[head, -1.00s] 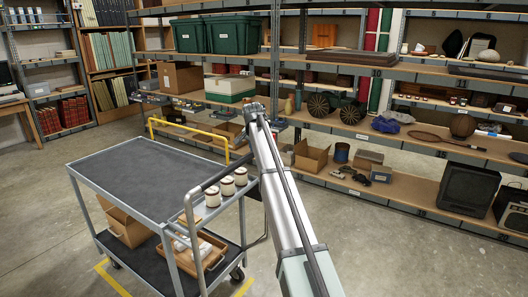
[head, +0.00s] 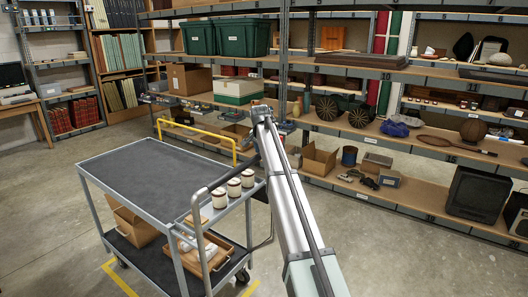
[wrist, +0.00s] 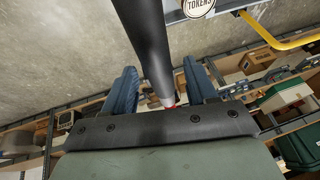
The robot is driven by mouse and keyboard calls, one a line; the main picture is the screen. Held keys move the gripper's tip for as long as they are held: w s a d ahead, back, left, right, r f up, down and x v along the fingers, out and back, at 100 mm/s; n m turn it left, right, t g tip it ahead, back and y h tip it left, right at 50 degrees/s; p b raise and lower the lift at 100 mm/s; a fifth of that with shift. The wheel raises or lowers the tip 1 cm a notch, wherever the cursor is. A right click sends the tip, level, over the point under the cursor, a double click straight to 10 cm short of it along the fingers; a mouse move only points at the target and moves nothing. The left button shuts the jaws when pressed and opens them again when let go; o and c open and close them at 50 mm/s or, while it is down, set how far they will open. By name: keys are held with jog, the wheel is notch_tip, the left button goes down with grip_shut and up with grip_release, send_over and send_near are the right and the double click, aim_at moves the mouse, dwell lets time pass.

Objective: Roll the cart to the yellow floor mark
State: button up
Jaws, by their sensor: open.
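The grey cart (head: 150,178) with a dark top stands at left centre in the head view, its push handle (head: 222,180) on the near right side. The yellow floor mark (head: 120,280) shows as tape lines by the cart's near wheels; the rest is hidden under the cart. My gripper (wrist: 160,68) is open in the wrist view, with a dark bar (wrist: 147,35), apparently the cart handle, between its two blue fingers. Contact cannot be told. In the head view the fingers are hidden behind my arm.
Three white tins (head: 234,187) stand on the cart's end ledge; a cardboard box (head: 135,222) and wooden tray (head: 208,262) sit on its lower shelf. Loaded shelving (head: 400,130) lines the back and right. Floor (head: 45,205) is clear to the left and right front.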

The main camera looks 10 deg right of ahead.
jog(key=v, duration=1.4)
jog(key=shift+d+f, duration=0.1)
jog(key=s+d+f+n+g, duration=0.1)
jog(key=s+f, duration=0.3)
jog(key=f, duration=0.9)
jog(key=s+d+f+n+g, duration=0.1)
jog(key=s+f, duration=0.2)
jog(key=f, duration=1)
jog(key=s+d+f+n+g, duration=0.1)
jog(key=s+f, duration=0.3)
jog(key=f, duration=0.8)
jog(key=s+f+n+g, duration=0.2)
jog(key=s+f, duration=0.9)
jog(key=f, duration=0.5)
jog(key=s+a+f+n+g+y, duration=0.15)
jog(key=s+f, duration=0.45)
jog(key=s, duration=0.6)
jog(key=s+f+n+g, duration=0.1)
jog(key=s+f+g, duration=0.1)
jog(key=s+f, duration=0.75)
jog(key=s+a+f+n+g, duration=0.1)
jog(key=s+f, duration=0.3)
jog(key=s, duration=1)
jog(key=s+a+f+g, duration=0.1)
jog(key=s+g, duration=0.1)
jog(key=s, duration=1.2)
jog(key=shift+f+n, duration=0.3)
jog(key=shift+n, duration=0.15)
jog(key=shift+a, duration=0.1)
jog(key=shift+c, duration=0.5)
